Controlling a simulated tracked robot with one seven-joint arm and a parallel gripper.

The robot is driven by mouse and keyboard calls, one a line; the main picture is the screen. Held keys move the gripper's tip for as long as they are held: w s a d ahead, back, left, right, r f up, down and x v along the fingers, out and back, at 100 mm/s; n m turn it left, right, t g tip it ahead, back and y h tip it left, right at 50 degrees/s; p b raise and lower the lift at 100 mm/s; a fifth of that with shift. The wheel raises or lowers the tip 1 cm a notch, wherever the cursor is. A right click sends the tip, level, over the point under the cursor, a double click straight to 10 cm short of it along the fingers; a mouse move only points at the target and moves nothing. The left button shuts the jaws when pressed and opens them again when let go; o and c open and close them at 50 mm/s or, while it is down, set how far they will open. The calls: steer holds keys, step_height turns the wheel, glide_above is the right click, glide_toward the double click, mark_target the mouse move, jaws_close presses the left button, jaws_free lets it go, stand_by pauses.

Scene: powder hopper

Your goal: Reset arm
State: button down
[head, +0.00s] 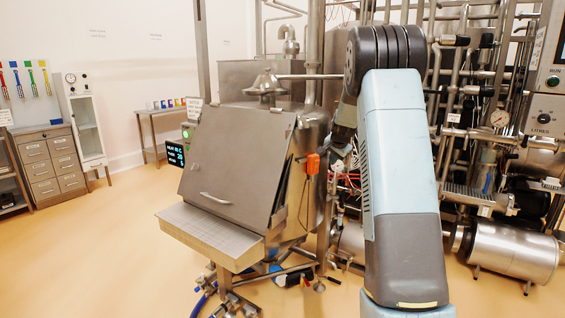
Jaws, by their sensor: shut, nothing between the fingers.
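My arm (400,180) rises from the bottom right of centre and bends over at a dark elbow at the top. Its far part folds down behind the near link. My gripper (341,141) shows only in part, as a dark piece at the left edge of that link. It looks shut, with nothing seen in it. It is to the right of the powder hopper, apart from the lid in the picture. The hopper's slanted steel lid (238,158) has a bar handle (215,199) near its lower edge. A narrow gap shows along its right side.
A steel shelf (212,236) juts out below the lid. Pipes, a motor (513,250) and a control panel (545,115) crowd the right. A drawer cabinet (48,165) stands far left. The left floor is clear.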

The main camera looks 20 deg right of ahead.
steer(key=s+a+r+n+y, duration=0.1)
steer(key=s+a+r+n, duration=0.1)
steer(key=s+a+r, duration=0.35)
steer(key=s+a+r+n, duration=0.25)
steer(key=s+a, duration=0.35)
steer(key=s, duration=0.4)
steer(key=s+a+r+n+y, duration=0.1)
steer(key=s+a+r+n, duration=0.1)
steer(key=s+a+r, duration=0.4)
steer(key=s+a+f+n, duration=0.1)
steer(key=s+a+n, duration=0.1)
steer(key=s, duration=0.7)
steer(key=s+a+f+n+g, duration=0.1)
steer(key=s+a+f+n, duration=0.1)
steer(key=s, duration=0.8)
steer(key=s+a+f+n, duration=0.1)
steer(key=s+a, duration=0.3)
steer(key=s, duration=0.6)
steer(key=shift+s+a+f+n, duration=0.25)
steer(key=shift+a+n, duration=0.05)
steer(key=shift+n, duration=0.15)
